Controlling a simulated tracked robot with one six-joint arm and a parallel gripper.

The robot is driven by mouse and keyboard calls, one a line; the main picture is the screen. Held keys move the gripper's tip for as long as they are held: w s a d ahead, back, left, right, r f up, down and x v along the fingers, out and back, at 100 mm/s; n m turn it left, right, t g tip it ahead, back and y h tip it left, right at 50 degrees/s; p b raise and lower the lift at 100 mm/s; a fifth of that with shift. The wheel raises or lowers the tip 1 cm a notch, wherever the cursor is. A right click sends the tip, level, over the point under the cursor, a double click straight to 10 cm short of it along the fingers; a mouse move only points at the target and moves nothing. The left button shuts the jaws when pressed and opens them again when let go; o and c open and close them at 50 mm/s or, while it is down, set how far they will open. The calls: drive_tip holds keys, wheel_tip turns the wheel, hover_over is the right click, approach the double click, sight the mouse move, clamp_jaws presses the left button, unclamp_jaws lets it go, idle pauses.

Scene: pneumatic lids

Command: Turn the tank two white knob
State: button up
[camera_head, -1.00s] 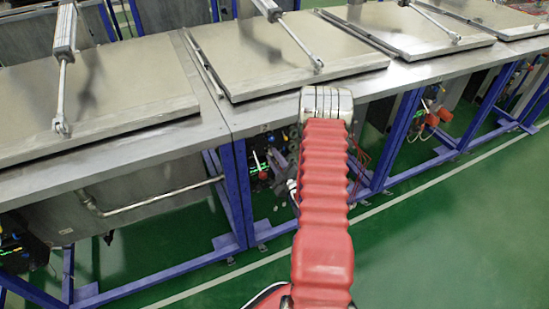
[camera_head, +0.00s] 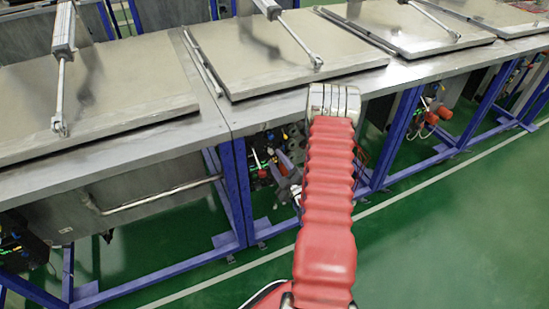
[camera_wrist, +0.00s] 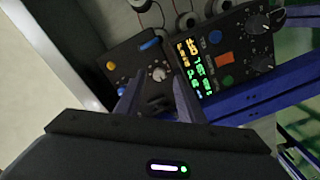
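In the wrist view a small whitish knob (camera_wrist: 158,73) sits on a dark control panel (camera_wrist: 128,58). My gripper (camera_wrist: 158,88) is open, with one finger on each side of the knob's line of sight. The knob shows just past the gap between the fingertips, and I cannot tell how far off it is. Nothing is held. The same panel carries a yellow knob (camera_wrist: 111,65) and a blue part (camera_wrist: 150,44). In the head view, the panel area below the second tank (camera_head: 285,60) is partly hidden by my red arm.
A second panel with a lit display (camera_wrist: 193,68), an orange-red square (camera_wrist: 225,57) and dark knobs (camera_wrist: 262,64) stands close on the right. A blue frame bar (camera_wrist: 250,105) runs below it. Blue legs (camera_head: 232,195) stand near the arm. Green floor (camera_head: 450,220) is open at right.

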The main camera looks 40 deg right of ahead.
drive_tip(key=v, duration=1)
drive_tip(key=shift+s, duration=0.35)
drive_tip(key=shift+a, duration=0.1)
